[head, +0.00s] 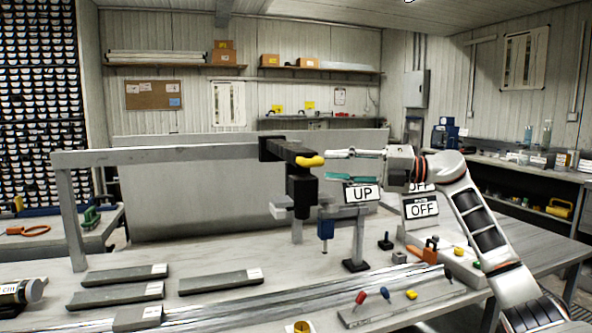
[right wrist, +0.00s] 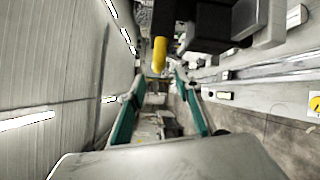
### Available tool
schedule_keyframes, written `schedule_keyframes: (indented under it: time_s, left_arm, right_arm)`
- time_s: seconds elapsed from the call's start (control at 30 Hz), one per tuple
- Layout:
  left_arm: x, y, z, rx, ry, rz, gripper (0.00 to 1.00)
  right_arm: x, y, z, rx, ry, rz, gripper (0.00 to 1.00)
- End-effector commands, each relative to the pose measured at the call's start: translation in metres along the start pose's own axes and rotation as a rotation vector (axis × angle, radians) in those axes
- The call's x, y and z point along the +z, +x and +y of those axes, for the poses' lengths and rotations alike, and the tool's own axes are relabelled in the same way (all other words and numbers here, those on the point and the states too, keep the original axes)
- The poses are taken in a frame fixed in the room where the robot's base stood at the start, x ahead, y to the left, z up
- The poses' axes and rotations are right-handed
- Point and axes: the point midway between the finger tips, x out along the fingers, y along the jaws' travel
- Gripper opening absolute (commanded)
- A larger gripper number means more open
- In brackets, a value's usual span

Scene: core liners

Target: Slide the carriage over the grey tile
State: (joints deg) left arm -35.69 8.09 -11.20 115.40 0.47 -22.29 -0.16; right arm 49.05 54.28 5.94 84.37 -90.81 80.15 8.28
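The carriage (head: 272,148) is a black block on a grey overhead rail (head: 160,153). A dark arm ending in a yellow knob (head: 310,161) reaches from it, and a black head (head: 301,195) hangs below. Several grey slabs lie on the table under the rail, one of them a grey tile (head: 220,282); I cannot tell which is meant. My right gripper (head: 328,166) is open, its fingers pointing left at the knob. In the right wrist view the knob (right wrist: 159,53) shows just beyond the fingertips, between them; contact is unclear. My left gripper is not in view.
An UP sign (head: 362,193) and an OFF sign (head: 423,209) stand near my right arm. A grey board (head: 400,296) with red, blue and yellow pieces lies at the front right. A long metal track (head: 270,302) crosses the table front. The rail's left post (head: 72,220) stands on the table.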

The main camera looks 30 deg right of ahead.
Motion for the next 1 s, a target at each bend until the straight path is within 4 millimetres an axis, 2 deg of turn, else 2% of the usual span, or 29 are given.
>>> schedule_keyframes:
  time_s: [0.17,0.33,0.6,0.97,1.0]
  left_arm:
    - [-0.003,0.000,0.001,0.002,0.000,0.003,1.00]
    - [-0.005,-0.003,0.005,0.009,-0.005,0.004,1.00]
    - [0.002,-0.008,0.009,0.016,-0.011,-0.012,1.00]
    - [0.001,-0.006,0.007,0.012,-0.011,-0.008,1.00]
    - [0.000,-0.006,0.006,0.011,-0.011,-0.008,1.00]
  right_arm:
    - [0.002,0.007,0.004,-0.005,-0.005,-0.002,0.34]
    - [0.002,0.033,0.005,-0.002,-0.004,-0.001,0.34]
    - [0.002,0.068,0.003,-0.004,-0.004,-0.002,0.34]
    - [0.002,0.075,0.002,-0.007,-0.004,-0.002,0.34]
    - [0.002,0.075,0.002,-0.007,-0.004,-0.002,0.31]
